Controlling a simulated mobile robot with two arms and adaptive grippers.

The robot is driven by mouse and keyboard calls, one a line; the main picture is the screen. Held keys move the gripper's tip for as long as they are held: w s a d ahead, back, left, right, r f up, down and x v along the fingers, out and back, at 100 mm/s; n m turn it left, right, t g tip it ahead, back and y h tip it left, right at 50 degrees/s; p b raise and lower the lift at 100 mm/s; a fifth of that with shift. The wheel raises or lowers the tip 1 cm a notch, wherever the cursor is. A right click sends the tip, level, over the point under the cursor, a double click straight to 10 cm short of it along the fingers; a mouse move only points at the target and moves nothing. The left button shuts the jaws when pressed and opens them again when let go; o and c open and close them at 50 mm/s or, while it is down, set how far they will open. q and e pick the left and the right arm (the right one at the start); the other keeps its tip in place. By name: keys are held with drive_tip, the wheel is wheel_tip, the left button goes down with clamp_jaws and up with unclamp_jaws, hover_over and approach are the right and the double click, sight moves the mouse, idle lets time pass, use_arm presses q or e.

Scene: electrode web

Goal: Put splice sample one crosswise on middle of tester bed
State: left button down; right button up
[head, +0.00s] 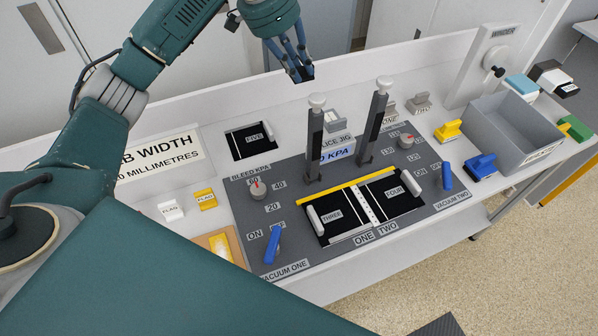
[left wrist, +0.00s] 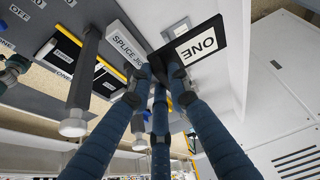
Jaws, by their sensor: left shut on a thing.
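My left gripper (head: 302,72) hangs high at the top middle of the head view, over the back of the bench. In the left wrist view its blue fingers (left wrist: 160,85) are shut on splice sample one (left wrist: 195,50), a black flat piece with a white label reading ONE. In the head view only a small dark edge of the sample shows at the fingertips. The held piece is in the air, apart from the bench. I cannot pick out a tester bed for certain.
The splice jig (head: 325,192) has two upright posts and holds black pieces marked THREE (head: 330,218) and FOUR (head: 394,191). A piece marked FIVE (head: 252,140) lies behind left. A grey bin (head: 520,140) and stapler-like blue tool (head: 481,166) stand right. Blue levers flank the jig.

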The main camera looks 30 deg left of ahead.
use_arm(q)
drive_tip(key=shift+b+x, duration=0.35)
drive_tip(key=shift+x, duration=0.4)
drive_tip(key=shift+w+f, duration=0.1)
drive_tip(key=shift+f, duration=0.25)
drive_tip(key=p, duration=0.2)
hover_over(300, 145)
wheel_tip(300, 145, down, 15)
drive_tip(key=shift+w+r, duration=0.1)
drive_tip(key=shift+r, duration=0.15)
drive_tip(key=shift+f+p, duration=0.3)
drive_tip(key=shift+f, duration=2.25)
use_arm(e)
drive_tip(key=shift+a+r, duration=0.1)
drive_tip(key=shift+r, duration=0.4)
use_arm(q)
drive_tip(key=shift+f, duration=0.1)
drive_tip(key=c, duration=1.7)
unclamp_jaws()
drive_tip(key=shift+o, duration=0.3)
use_arm(e)
drive_tip(key=shift+a, duration=0.2)
